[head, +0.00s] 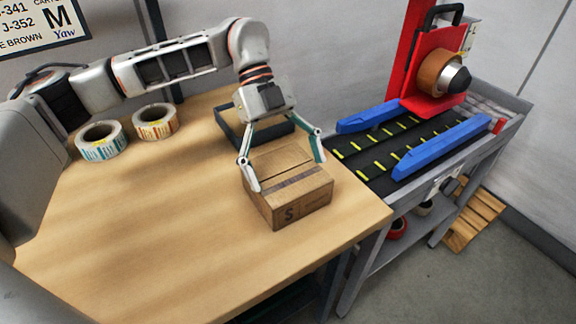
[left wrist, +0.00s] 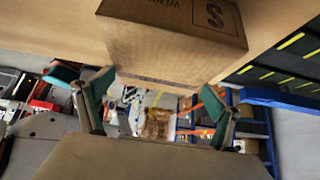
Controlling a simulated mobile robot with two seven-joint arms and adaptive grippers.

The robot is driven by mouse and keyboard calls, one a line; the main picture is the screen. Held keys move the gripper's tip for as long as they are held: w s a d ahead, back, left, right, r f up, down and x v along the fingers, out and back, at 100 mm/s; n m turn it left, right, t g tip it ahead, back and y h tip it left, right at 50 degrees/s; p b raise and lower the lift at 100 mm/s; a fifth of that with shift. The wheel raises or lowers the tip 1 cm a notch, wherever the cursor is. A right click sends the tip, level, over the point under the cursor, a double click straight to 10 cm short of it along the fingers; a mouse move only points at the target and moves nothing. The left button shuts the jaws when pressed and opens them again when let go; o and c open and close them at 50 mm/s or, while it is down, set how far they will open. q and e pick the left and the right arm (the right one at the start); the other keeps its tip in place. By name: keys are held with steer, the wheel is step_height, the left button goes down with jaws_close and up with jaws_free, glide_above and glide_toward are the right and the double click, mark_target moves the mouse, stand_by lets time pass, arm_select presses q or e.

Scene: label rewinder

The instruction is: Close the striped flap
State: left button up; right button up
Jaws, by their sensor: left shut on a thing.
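A closed-looking cardboard box (head: 291,212) sits on the wooden table near its right edge, with an "S" on its front side and a dark strip across its top. My left gripper (head: 287,174) reaches down over it, one finger at its left side and one at its right, shut on the box. In the left wrist view the box (left wrist: 170,40) fills the top middle, and the two fingers of my left gripper (left wrist: 155,103) show at left and right below it. I cannot make out a separate striped flap in either view. My right gripper is not in view.
Two label rolls (head: 102,140) (head: 155,121) stand on the table's left back. A dark tray (head: 232,137) lies behind the box. A conveyor (head: 372,155) with blue rails and a red rewinder (head: 425,95) stands right of the table. The table's front left is clear.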

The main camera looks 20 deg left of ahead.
arm_select(q)
steer(key=o, duration=0.8)
steer(key=shift+f, duration=0.1)
steer(key=shift+o, duration=0.2)
steer(key=v, duration=1.2)
